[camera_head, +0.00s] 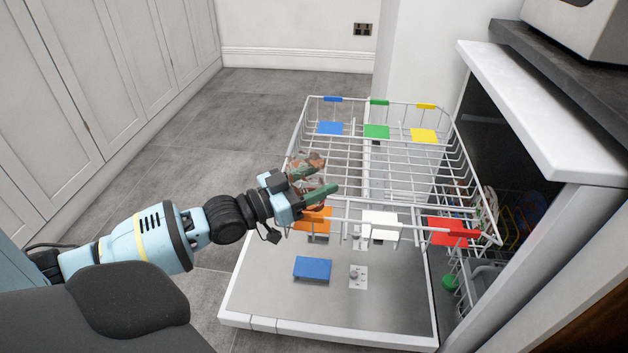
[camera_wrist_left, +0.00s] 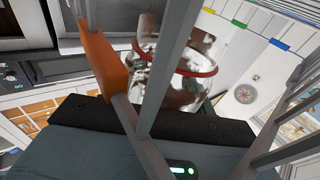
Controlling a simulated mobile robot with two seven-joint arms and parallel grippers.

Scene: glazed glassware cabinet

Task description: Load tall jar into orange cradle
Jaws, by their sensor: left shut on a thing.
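The tall jar (camera_head: 310,163) is clear glass with reddish-brown patches. My left gripper (camera_head: 314,182) has green fingers and is shut on the jar. In the left wrist view the jar (camera_wrist_left: 180,65) has a red ring around it and sits between the fingers. The orange cradle (camera_head: 314,224) is at the rack's near left corner, just below the gripper. In the left wrist view an orange panel (camera_wrist_left: 102,62) is close beside the jar; I cannot tell if they touch. My right gripper is not in view.
The white wire rack (camera_head: 360,178) is pulled out above the open dishwasher door (camera_head: 330,325). White (camera_head: 381,224) and red (camera_head: 452,231) cradles are along its near side; blue (camera_head: 331,128), green (camera_head: 376,131) and yellow (camera_head: 424,136) ones are at the far side. The rack's middle is empty.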

